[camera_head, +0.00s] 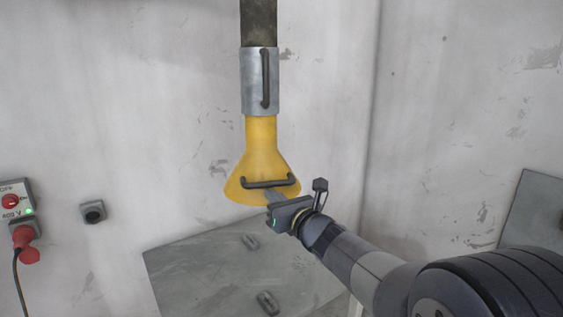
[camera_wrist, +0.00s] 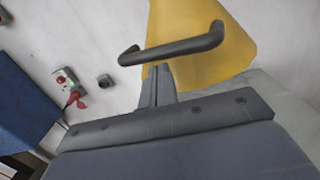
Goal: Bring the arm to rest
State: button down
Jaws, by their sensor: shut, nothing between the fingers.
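My gripper (camera_head: 271,194) is at the end of my arm, which reaches in from the lower right in the head view. Its fingers are shut and empty, just below the dark handle (camera_head: 265,184) of the yellow funnel (camera_head: 258,157). In the wrist view the shut fingers (camera_wrist: 158,75) point up toward the handle (camera_wrist: 175,49), with the yellow funnel (camera_wrist: 235,55) behind. I cannot tell whether the fingertips touch the handle or stand just short of it.
A grey metal sleeve (camera_head: 249,82) with a dark handle sits above the funnel on a dark pipe (camera_head: 258,20). A grey panel (camera_head: 200,270) with handles lies below. A switch box (camera_head: 17,200) with a red plug (camera_head: 25,240) and an empty socket (camera_head: 93,212) are on the left wall.

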jog(key=shift+r, duration=0.15)
dwell(0.3)
jog(key=f+b, duration=0.4)
jog(key=b, duration=0.1)
jog(key=shift+s, duration=0.2)
jog(key=b, duration=0.3)
send_near(262, 201)
jog(key=w+a+r+p, duration=0.2)
jog(key=w+r+p, duration=0.25)
jog(key=p, duration=0.45)
notch_tip(262, 201, down, 8)
jog(key=s+b, duration=0.2)
jog(key=b, duration=0.2)
jog(key=b+v, duration=0.1)
jog(key=v, duration=0.7)
jog(key=shift+d+r, duration=0.15)
jog(key=shift+r, duration=0.45)
